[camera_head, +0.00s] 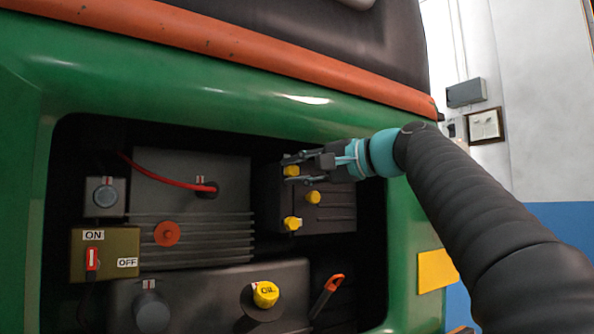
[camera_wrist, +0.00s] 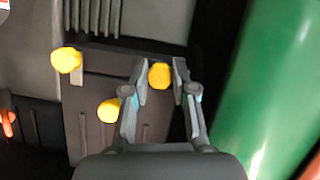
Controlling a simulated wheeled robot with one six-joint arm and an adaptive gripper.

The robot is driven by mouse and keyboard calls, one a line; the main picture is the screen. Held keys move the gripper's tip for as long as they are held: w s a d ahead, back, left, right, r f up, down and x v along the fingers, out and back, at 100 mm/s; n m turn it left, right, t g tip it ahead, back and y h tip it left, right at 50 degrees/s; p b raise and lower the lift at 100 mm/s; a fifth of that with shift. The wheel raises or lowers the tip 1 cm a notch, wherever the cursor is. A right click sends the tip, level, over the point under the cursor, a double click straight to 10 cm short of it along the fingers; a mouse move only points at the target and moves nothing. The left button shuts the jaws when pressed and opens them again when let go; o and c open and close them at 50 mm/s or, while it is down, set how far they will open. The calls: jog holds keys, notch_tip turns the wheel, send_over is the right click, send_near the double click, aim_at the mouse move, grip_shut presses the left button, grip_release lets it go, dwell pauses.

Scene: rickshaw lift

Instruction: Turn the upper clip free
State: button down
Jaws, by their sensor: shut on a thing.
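The upper clip (camera_head: 291,171) is a yellow knob at the top left of a dark box (camera_head: 332,216) in the open engine bay. It also shows in the wrist view (camera_wrist: 160,75), between my two fingertips. My gripper (camera_head: 287,169) reaches in from the right and is shut on this clip; its fingers (camera_wrist: 161,78) stand on either side of the yellow head. The lower clip (camera_head: 292,223), also yellow, sits below with a pale tab beside it. A third yellow knob (camera_head: 313,197) sits between them, to the right. The clip's base is partly hidden by my fingers.
The green body rim (camera_head: 405,240) frames the bay close above and right of my gripper. Left are a grey finned block (camera_head: 195,230) with a red cable (camera_head: 165,181) and an ON/OFF switch box (camera_head: 105,255). Below are a yellow oil cap (camera_head: 265,294) and an orange-tipped handle (camera_head: 334,283).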

jog(key=c, duration=0.9)
grip_release()
jog(key=shift+a, duration=0.1)
jog(key=shift+c, duration=0.2)
jog(key=f+v, duration=0.1)
jog(key=v, duration=1.1)
jog(key=shift+r, duration=0.4)
